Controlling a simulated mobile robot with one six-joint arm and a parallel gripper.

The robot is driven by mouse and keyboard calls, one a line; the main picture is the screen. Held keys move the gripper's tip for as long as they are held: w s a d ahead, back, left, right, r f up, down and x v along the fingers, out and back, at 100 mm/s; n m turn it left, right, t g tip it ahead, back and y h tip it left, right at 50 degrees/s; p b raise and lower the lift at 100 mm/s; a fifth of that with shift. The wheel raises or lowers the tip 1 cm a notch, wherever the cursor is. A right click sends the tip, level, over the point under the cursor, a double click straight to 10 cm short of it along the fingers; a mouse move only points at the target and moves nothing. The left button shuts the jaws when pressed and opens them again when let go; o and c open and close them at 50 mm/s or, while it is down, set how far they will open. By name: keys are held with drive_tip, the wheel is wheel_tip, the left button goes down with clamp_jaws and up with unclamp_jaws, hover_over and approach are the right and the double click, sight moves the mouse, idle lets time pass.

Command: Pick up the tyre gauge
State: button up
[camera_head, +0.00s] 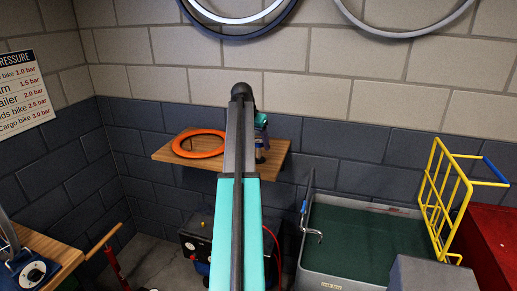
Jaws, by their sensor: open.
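I cannot make out the tyre gauge for certain. My own arm runs up the middle of the view and covers part of the wooden wall shelf (170,155). Small dark and gold shapes (260,152) show just right of the arm over the shelf, too small to tell what they are. A blue device with a round dial (34,273) sits at the bottom left, cut by the picture edge; I cannot tell if it is a gauge. My gripper does not show clearly; the far end of my arm is hidden behind its nearer link.
An orange ring (199,143) lies on the shelf's left part. A dark machine with red knobs (197,240) stands below. At right are a grey bin with a green inside (365,235), a yellow rack (435,195) and a red box (490,245). A wooden bench top (62,252) is at left.

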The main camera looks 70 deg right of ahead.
sight(258, 147)
drive_tip(key=shift+p+x, duration=0.8)
drive_tip(key=shift+x, duration=1.05)
drive_tip(key=c, duration=1.2)
drive_tip(key=shift+r, duration=0.15)
drive_tip(key=shift+r+b, duration=1.1)
drive_tip(key=shift+r, duration=0.45)
drive_tip(key=a+b, duration=0.1)
drive_tip(key=a, duration=0.4)
drive_tip(key=a+r+b, duration=0.1)
drive_tip(key=a+b, duration=0.1)
drive_tip(key=a, duration=0.3)
drive_tip(key=s+a+b, duration=0.1)
drive_tip(key=a+b, duration=0.1)
drive_tip(key=a, duration=0.4)
drive_tip(key=shift+r, duration=0.25)
